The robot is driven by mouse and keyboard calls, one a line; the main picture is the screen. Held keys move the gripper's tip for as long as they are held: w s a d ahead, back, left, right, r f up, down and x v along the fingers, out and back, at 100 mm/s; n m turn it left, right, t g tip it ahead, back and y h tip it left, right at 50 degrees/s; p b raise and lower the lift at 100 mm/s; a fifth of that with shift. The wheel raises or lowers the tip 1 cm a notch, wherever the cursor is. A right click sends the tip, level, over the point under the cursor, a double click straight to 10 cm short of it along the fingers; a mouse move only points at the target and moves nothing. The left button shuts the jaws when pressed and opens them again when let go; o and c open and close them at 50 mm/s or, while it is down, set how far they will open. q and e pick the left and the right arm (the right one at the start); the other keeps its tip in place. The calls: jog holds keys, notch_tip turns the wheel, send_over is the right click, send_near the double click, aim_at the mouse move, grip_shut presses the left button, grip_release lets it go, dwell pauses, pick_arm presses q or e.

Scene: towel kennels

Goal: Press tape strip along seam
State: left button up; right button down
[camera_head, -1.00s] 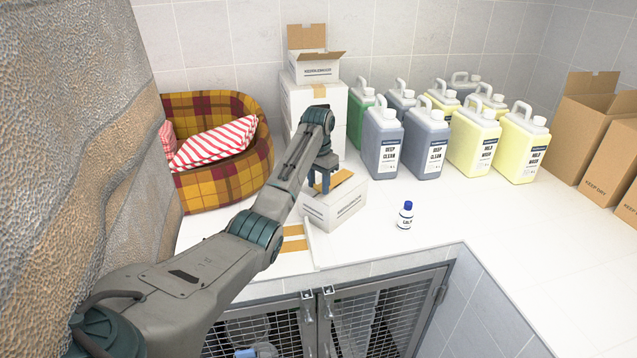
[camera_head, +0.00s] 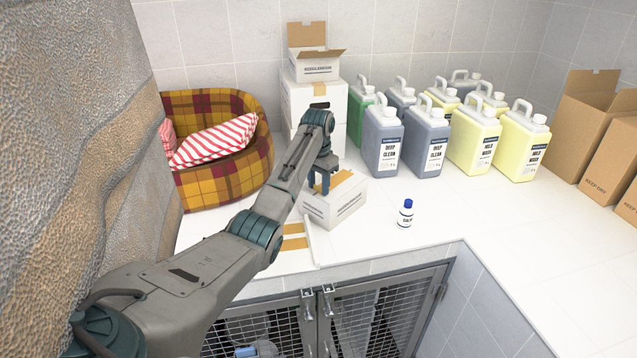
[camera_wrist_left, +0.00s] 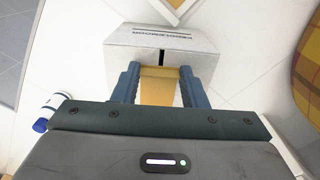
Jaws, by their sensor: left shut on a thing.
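A small white carton (camera_head: 337,207) with printed text on its side stands on the white counter. It also shows in the left wrist view (camera_wrist_left: 120,42), with a short dark slit of its top seam visible beyond the tape. My left gripper (camera_head: 321,188) points down at the carton's top. In the left wrist view its two blue fingers (camera_wrist_left: 160,84) stand on either side of a tan tape strip (camera_wrist_left: 158,88) and are shut on it. The strip lies over or very close to the seam; I cannot tell whether it touches all along. My right gripper is in neither view.
More tan strips (camera_head: 294,243) lie on a white board at the counter's front left. A small blue-capped bottle (camera_head: 405,215) stands right of the carton. Stacked boxes (camera_head: 313,97), several jugs (camera_head: 382,140) and a plaid pet bed (camera_head: 225,180) stand behind.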

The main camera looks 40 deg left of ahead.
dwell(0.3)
pick_arm(q)
jog(key=o, duration=0.8)
jog(key=shift+o, duration=0.4)
jog(key=o, duration=0.5)
jog(key=shift+r, duration=0.1)
jog(key=shift+r, duration=2.4)
jog(key=shift+f, duration=0.1)
